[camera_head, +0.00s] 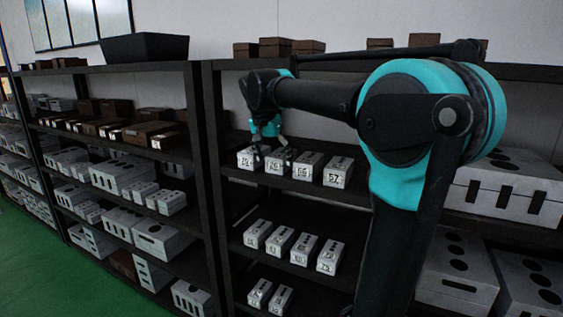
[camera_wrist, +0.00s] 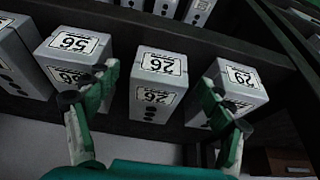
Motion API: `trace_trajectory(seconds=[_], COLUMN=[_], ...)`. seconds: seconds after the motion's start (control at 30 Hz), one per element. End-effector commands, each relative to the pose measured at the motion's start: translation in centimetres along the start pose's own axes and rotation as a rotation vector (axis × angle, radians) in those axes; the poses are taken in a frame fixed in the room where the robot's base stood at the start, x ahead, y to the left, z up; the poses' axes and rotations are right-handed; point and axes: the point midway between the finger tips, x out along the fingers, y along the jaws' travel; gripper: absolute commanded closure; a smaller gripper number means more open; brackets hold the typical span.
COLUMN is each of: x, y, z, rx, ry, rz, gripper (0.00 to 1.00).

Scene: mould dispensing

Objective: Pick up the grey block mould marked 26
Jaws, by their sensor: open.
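The grey block mould marked 26 (camera_wrist: 148,106) stands in the middle of the wrist view, its label upside down there. In the head view the mould marked 26 (camera_head: 277,163) is on the upper shelf of the middle rack, second from the left in its row. My gripper (camera_wrist: 158,92) is open, with one green finger on each side of that mould in the picture and nothing held. In the head view my gripper (camera_head: 272,151) is at the front of the row, partly covering the moulds. I cannot tell whether the fingers touch anything.
The mould marked 56 (camera_wrist: 73,48) and the mould marked 29 (camera_wrist: 247,84) flank it, with narrow gaps, each partly behind a finger. The mould marked 57 (camera_head: 338,171) ends the row. A shelf with more small moulds (camera_head: 303,250) is below, and a dark rack post (camera_head: 210,150) is left.

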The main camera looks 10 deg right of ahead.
Motion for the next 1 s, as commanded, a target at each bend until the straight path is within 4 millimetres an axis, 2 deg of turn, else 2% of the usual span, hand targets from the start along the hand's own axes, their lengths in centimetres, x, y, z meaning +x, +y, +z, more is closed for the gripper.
trace_trajectory(seconds=[0.33, 0.57, 0.7, 1.0], x=[0.9, 2.2, 3.4, 3.4], y=[0.0, 0.0, 0.0, 0.0], z=[-2.1, -5.3, -5.2, -5.2], rx=[0.001, 0.001, -0.001, -0.002], ry=[0.000, 0.000, 0.000, 0.000], rz=[0.000, 0.001, 0.000, -0.001], gripper=[0.19, 0.19, 0.19, 0.19])
